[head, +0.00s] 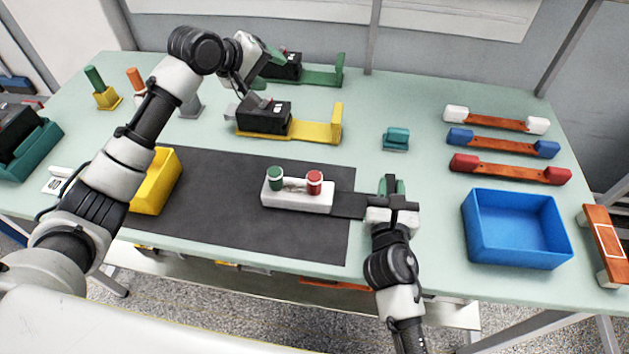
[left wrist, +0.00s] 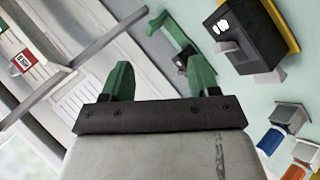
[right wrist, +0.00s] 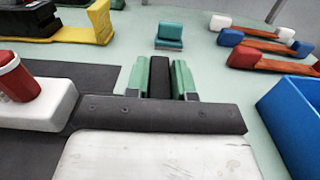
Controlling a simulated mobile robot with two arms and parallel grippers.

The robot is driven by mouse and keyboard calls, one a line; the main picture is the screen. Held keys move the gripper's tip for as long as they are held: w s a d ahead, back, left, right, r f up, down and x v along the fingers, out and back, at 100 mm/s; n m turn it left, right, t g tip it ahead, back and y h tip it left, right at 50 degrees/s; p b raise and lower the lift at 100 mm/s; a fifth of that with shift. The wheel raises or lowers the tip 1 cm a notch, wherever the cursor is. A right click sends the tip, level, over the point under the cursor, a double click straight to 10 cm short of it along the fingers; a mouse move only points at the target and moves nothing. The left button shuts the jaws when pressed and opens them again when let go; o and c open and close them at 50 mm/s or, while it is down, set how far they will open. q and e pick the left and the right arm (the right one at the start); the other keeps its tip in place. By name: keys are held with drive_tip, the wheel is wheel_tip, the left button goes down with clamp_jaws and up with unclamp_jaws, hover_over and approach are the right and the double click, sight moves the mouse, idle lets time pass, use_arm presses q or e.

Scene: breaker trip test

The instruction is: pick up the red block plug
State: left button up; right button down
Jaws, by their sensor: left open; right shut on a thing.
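My left gripper (head: 266,68) is open and empty, far behind the plug near the breakers. My right gripper (head: 393,187) is shut on a dark handle (right wrist: 160,78) right of the white block. The handle's lower part is hidden.
A black breaker on a yellow holder (head: 333,124) stands behind the mat, with a green holder (head: 325,77) beyond. A yellow bin (head: 157,182) lies left, a blue bin (head: 515,230) right. A teal block (head: 396,139) and coloured-end bars (head: 510,170) lie behind right.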

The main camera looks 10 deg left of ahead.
use_arm(q)
drive_tip(key=s+d+f+m+g+y, duration=0.1)
drive_tip(key=s+d+f+m+g, duration=0.15)
drive_tip(key=s+d+g, duration=0.5)
drive_tip(key=m+y, duration=0.4)
hover_over(314, 177)
drive_tip(key=shift+w+f+g, duration=0.2)
drive_tip(key=shift+f+g, duration=0.15)
drive_tip(key=shift+g, duration=0.1)
drive_tip(key=shift+s+f+y, duration=0.1)
drive_tip(key=shift+s+y, duration=0.2)
drive_tip(key=shift+y, duration=0.2)
drive_tip(key=shift+s+f+m, duration=0.15)
drive_tip(key=shift+f+m, duration=0.1)
drive_tip(key=shift+f, duration=0.1)
wheel_tip(314, 177, down, 5)
drive_tip(key=shift+f, duration=0.2)
drive_tip(key=shift+w+f, duration=0.2)
drive_tip(key=shift+f, duration=2.7)
drive_tip(key=c, duration=1.1)
